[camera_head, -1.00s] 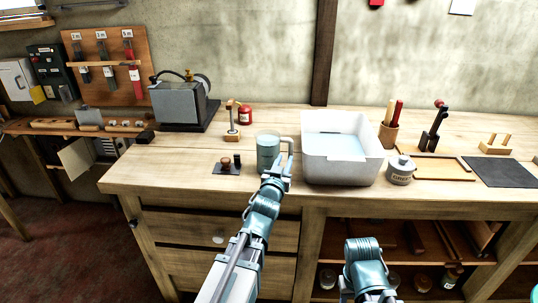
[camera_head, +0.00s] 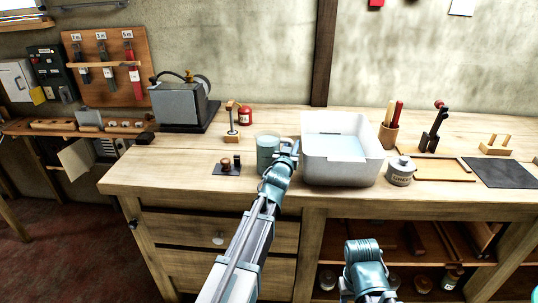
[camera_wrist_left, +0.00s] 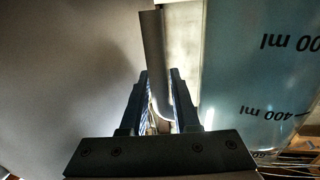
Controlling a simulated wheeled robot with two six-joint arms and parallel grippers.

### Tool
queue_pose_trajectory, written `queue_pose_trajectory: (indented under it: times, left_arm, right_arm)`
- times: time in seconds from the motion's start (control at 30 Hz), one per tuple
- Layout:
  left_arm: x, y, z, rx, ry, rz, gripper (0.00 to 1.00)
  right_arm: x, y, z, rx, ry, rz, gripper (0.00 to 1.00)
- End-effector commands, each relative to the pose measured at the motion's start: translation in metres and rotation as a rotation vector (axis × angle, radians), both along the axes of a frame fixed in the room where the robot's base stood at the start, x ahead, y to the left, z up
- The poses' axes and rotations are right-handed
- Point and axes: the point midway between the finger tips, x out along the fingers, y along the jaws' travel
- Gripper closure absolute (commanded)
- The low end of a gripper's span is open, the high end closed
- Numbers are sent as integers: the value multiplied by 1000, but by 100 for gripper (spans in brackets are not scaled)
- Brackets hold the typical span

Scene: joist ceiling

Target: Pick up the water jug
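The water jug (camera_head: 266,152) is a translucent blue-grey vessel standing upright on the workbench, left of the white basin. Its handle is on its right side, mostly hidden by my gripper in the head view. My left gripper (camera_head: 291,150) is at that handle, between jug and basin. In the left wrist view, the jug wall (camera_wrist_left: 255,75) with ml marks fills the right side. The handle (camera_wrist_left: 154,60) runs down between the two fingers of my left gripper (camera_wrist_left: 160,85), which look apart, with a gap beside the handle.
The white basin (camera_head: 343,172) holding water stands close right of my left gripper. A small dark stand (camera_head: 227,168) with wooden knobs lies left of the jug. A grey lidded pot (camera_head: 400,172) stands right of the basin. The bench front edge is clear at left.

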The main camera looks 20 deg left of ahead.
Motion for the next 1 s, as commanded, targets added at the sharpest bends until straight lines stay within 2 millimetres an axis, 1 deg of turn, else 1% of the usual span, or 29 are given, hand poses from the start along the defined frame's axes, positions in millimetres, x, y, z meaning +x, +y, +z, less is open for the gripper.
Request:
queue_pose_trajectory:
  times: [0.03, 0.1, 0.3, 0.33, 0.47, 0.5, 1.0]
  left_arm:
    - [11, 1, 0, 0, 0, 0, 70]
    - [15, 1, 0, 0, 0, 0, 70]
    - [14, 1, 0, 1, 0, 0, 70]
    - [14, 1, 0, 1, 0, 0, 74]
    - [14, 1, 0, 1, 0, 0, 98]
    - [14, 1, 0, 1, 0, 0, 100]
    - [14, 1, 0, 1, 0, 0, 100]
  right_arm:
    - [0, 0, 0, 0, 0, 0, 50]
    - [0, 0, 0, 0, 0, 0, 50]
    - [0, 0, 0, 0, 0, 0, 50]
    - [0, 0, 0, 0, 0, 0, 50]
    - [0, 0, 0, 0, 0, 0, 50]
    - [0, 0, 0, 0, 0, 0, 50]
    - [0, 0, 0, 0, 0, 0, 50]
